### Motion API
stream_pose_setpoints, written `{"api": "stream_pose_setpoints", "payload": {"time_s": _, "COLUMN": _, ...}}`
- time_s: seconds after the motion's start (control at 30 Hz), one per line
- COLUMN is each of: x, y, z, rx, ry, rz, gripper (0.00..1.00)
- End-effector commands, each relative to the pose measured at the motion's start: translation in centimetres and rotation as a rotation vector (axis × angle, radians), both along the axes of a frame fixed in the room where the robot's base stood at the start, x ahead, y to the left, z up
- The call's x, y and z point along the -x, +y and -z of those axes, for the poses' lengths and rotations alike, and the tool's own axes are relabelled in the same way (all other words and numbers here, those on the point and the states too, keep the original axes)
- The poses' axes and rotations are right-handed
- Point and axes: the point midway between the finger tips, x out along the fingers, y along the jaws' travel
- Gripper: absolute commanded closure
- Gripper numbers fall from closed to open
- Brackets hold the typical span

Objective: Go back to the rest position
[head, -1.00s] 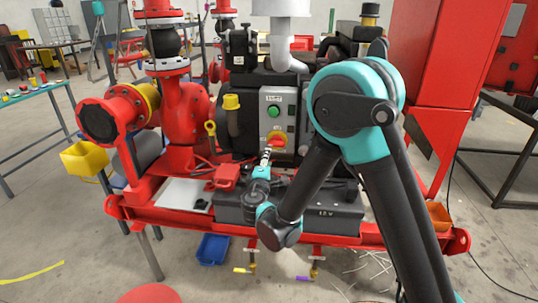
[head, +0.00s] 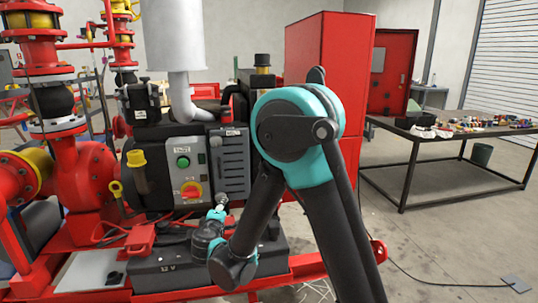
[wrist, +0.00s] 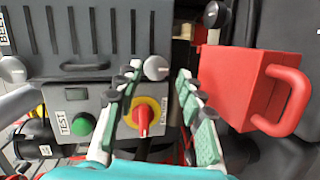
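My gripper (wrist: 160,72) is open and empty. In the wrist view its two pale fingers with dark and green pads stand apart, and a red knob on a yellow plate (wrist: 146,117) shows behind them. In the head view my gripper (head: 223,196) is small, at the lower right of the grey control panel (head: 171,166) and in front of the pump skid. The panel carries a green button (head: 183,161) and the red and yellow knob. The fingers look clear of it. My teal and black arm covers part of the skid on the right.
A red box with a handle (wrist: 255,88) is close to my right finger in the wrist view. A grey slotted unit (head: 231,164) adjoins the panel. A black battery (head: 170,265) sits below. A table with parts (head: 415,150) stands right, with open floor in front.

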Motion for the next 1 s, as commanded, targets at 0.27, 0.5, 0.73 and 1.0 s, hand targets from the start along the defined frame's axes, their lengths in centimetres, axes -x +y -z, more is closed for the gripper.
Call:
{"api": "stream_pose_setpoints", "payload": {"time_s": 0.27, "x": -0.5, "y": -18.9, "z": 2.0, "rx": -0.234, "ry": 0.293, "rz": 0.344, "gripper": 0.61}}
{"api": "stream_pose_setpoints", "payload": {"time_s": 0.5, "x": 5.3, "y": -30.7, "z": 4.9, "rx": -0.490, "ry": 0.512, "rz": 0.609, "gripper": 0.61}}
{"api": "stream_pose_setpoints", "payload": {"time_s": 0.73, "x": 13.5, "y": -36.9, "z": 7.6, "rx": -0.785, "ry": 0.688, "rz": 0.826, "gripper": 0.61}}
{"api": "stream_pose_setpoints", "payload": {"time_s": 1.0, "x": 20.4, "y": -38.1, "z": 9.7, "rx": -1.075, "ry": 0.808, "rz": 0.965, "gripper": 0.61}}
